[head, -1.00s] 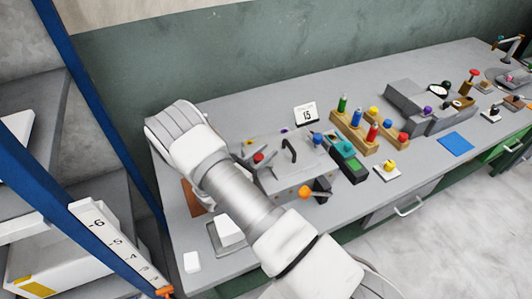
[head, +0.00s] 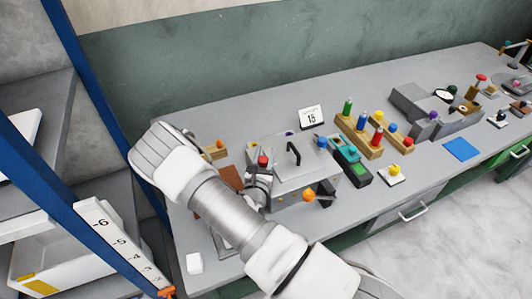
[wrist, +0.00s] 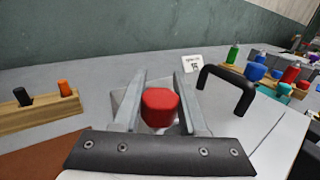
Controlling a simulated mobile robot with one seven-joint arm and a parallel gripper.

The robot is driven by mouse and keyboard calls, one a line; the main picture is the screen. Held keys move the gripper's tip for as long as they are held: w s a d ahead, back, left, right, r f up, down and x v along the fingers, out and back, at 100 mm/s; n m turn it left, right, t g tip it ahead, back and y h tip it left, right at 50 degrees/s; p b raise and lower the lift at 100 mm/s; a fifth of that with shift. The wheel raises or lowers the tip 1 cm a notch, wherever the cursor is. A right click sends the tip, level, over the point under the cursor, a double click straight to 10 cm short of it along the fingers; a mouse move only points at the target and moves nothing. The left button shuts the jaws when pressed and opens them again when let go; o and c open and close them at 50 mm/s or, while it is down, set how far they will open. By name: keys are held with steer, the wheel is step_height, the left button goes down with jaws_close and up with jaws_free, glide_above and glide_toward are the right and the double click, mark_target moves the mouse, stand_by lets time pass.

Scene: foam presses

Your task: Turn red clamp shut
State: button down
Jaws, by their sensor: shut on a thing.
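The red clamp knob (wrist: 159,106) sits between the two fingers of my gripper (wrist: 160,100) in the wrist view, and the gripper is shut on it. In the head view the red knob (head: 263,161) shows at the left side of the grey press box (head: 300,170), with my gripper (head: 262,178) at it. The press has a black arched handle (wrist: 228,88) on its lid. A blue knob (head: 321,141) and an orange knob (head: 308,195) are on its other sides. The clamp's base is hidden by my gripper.
A sign reading 15 (head: 311,117) stands behind the press. A teal and green device (head: 350,162) and wooden blocks with coloured pegs (head: 358,138) stand to its right. A wooden block with black and orange pegs (wrist: 41,108) is at left in the wrist view.

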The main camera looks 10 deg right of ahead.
stand_by(0.4)
steer(key=shift+c, duration=2.2)
jaws_free()
steer(key=b+v, duration=0.3)
steer(key=v, duration=1.4)
steer(key=shift+s, duration=0.25)
